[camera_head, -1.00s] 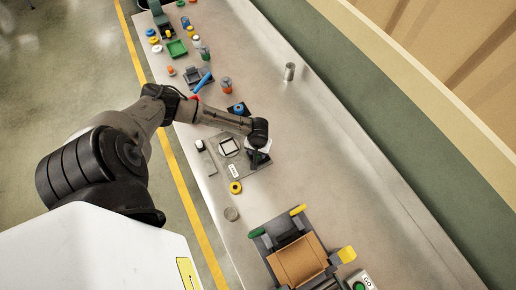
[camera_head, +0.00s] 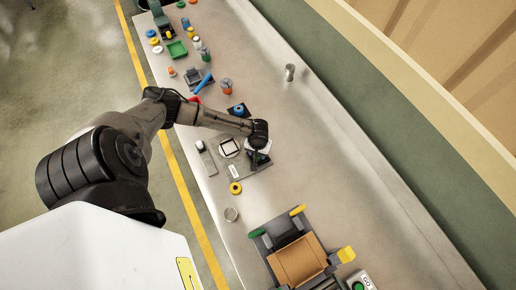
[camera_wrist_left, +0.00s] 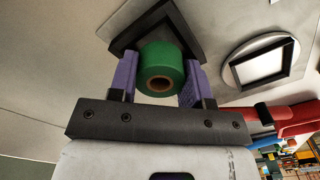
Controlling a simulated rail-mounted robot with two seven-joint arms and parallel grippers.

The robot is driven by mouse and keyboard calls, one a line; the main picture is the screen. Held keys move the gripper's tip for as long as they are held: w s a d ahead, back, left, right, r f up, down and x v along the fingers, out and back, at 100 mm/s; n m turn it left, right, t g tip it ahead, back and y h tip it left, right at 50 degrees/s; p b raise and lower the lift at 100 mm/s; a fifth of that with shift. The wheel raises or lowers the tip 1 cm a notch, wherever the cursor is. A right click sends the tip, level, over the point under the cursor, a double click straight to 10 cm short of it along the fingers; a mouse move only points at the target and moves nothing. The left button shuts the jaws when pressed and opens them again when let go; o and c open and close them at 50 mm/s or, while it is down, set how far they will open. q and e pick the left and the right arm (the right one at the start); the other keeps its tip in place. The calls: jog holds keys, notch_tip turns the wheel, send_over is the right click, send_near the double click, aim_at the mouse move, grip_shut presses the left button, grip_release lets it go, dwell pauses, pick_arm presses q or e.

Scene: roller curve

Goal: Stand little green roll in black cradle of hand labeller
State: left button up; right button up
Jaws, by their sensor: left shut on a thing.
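In the left wrist view, the green roll (camera_wrist_left: 161,66) sits between the two purple fingers of my left gripper (camera_wrist_left: 160,88), which is shut on it. Its brown core faces the camera. Behind the roll is a black square holder (camera_wrist_left: 125,43), which looks like the black cradle; whether they touch I cannot tell. In the head view, my left gripper (camera_head: 258,158) is low over the grey plate (camera_head: 247,172) on the bench, and the roll is hidden there. My right gripper is not in view.
A second black square frame on a pale disc (camera_wrist_left: 262,65) is beside the holder. A yellow ring (camera_head: 235,188) and a grey cylinder (camera_head: 231,214) lie nearer. A machine with a brown panel (camera_head: 296,262) stands at the lower right. The bench's right side is mostly clear.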

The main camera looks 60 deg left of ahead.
pick_arm(q)
jog(key=shift+f, duration=0.55)
dwell(0.9)
jog(key=shift+f, duration=0.2)
